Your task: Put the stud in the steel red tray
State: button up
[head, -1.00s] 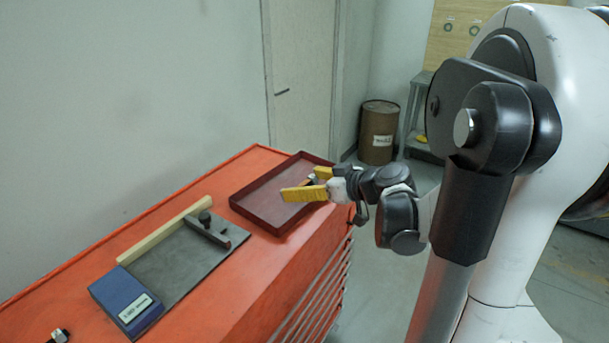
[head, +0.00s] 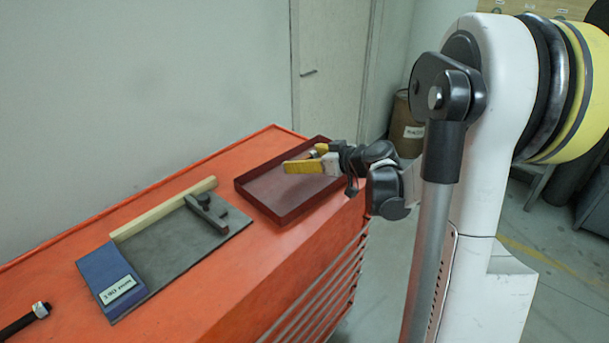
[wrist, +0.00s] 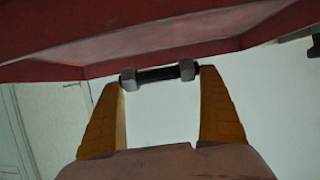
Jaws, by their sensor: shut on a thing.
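The stud (wrist: 157,75) is a short dark rod with a grey nut at each end. My gripper (wrist: 161,79) is shut on it, one yellow fingertip at each end. In the head view, my gripper (head: 300,160) is over the far right part of the steel red tray (head: 262,203), a shallow dark red tray on the orange cabinet top. The stud is mostly hidden there behind the near finger.
The orange cabinet top (head: 190,285) also carries a grey plate (head: 180,245) with a wooden strip, a dark clamp bar (head: 205,210) and a blue labelled block (head: 108,280). Another dark rod with a nut (head: 30,318) lies front left. A wall stands behind.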

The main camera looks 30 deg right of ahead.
aim_at(305, 178)
notch_tip(305, 178, down, 4)
jog(key=shift+w+f+b, duration=0.15)
jog(key=shift+b, duration=0.95)
jog(key=o, duration=1.1)
jog(key=shift+o, duration=0.2)
